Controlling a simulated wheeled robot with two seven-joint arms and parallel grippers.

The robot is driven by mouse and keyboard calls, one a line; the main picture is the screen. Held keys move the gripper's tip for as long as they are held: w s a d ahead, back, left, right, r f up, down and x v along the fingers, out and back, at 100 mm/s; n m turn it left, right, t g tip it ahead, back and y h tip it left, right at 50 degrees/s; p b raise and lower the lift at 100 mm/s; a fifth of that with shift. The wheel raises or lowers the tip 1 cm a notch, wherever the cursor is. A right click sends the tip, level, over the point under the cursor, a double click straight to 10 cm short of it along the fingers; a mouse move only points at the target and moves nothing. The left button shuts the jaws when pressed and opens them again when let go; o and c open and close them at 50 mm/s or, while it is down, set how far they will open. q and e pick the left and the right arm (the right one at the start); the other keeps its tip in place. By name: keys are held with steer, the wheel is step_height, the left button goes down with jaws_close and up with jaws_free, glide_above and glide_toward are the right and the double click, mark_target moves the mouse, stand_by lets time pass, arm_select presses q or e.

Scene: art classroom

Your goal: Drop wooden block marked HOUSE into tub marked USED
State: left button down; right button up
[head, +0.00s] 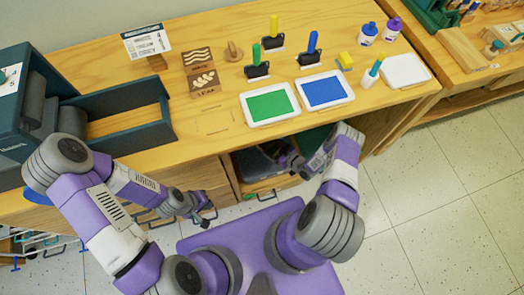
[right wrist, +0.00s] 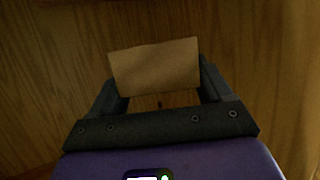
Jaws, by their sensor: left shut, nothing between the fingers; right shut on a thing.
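My right arm reaches into the opening under the table, and its gripper (head: 290,162) is partly in shadow there. In the right wrist view the right gripper (right wrist: 158,82) is shut on a plain brown wooden block (right wrist: 155,64); no mark shows on the face I see, so I cannot confirm HOUSE. A dark tub (head: 256,168) stands in the opening near that gripper; any mark on it is hidden. My left gripper (head: 203,213) is shut and empty, low in front of the drawers, apart from the block and the tub.
On the table are two carved blocks, one with waves (head: 197,57) and one with leaves (head: 203,83). Green (head: 269,120) and blue (head: 326,107) paint trays lie near the front edge. Wooden panels surround the right gripper.

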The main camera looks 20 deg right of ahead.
steer(key=shift+s+f+b, duration=0.15)
steer(key=shift+f+b, duration=0.3)
steer(key=shift+f, duration=0.15)
step_height(320, 180, down, 5)
steer(key=b, duration=0.3)
steer(key=shift+r+b, duration=0.15)
steer(key=shift+b, duration=0.15)
steer(key=o, duration=1.1)
steer(key=p+v, duration=0.2)
steer(key=v, duration=0.5)
steer(key=shift+s, duration=0.25)
steer(key=shift+r+p, duration=1.7)
steer(key=shift+r, duration=0.45)
